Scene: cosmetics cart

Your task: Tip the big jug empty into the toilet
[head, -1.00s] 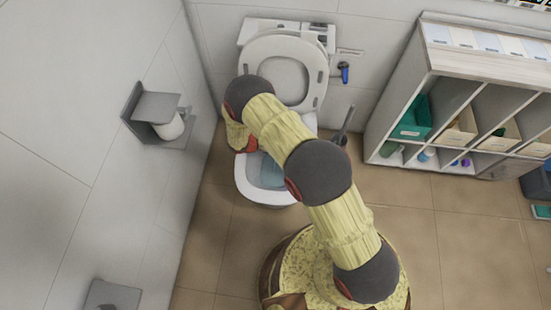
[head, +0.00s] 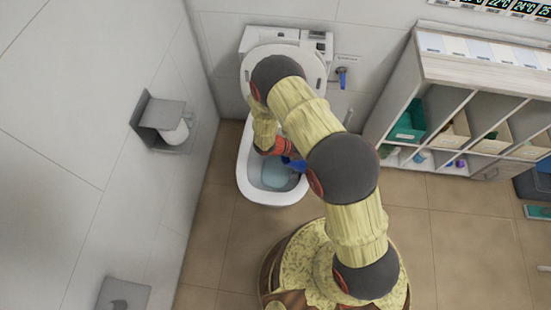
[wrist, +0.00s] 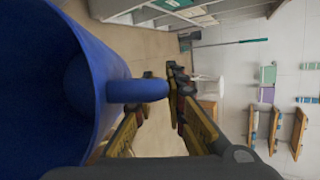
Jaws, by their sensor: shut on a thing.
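A blue jug (wrist: 95,45) fills the left of the wrist view, with its handle (wrist: 138,90) pointing right between my fingers. My gripper (wrist: 160,88) is shut on this handle. In the head view a small part of the blue jug (head: 297,165) shows beside my gripper (head: 281,150), over the toilet bowl; my arm hides the rest. The white toilet (head: 246,180) stands against the back wall with its lid up and bluish water in the bowl. I cannot tell the jug's exact tilt or whether liquid is in it.
A toilet paper holder (head: 160,115) is on the left wall. A blue item (head: 342,76) hangs on the back wall, right of the toilet. A shelf unit (head: 480,70) with bins stands at the right. The tiled floor (head: 225,235) left of my base is clear.

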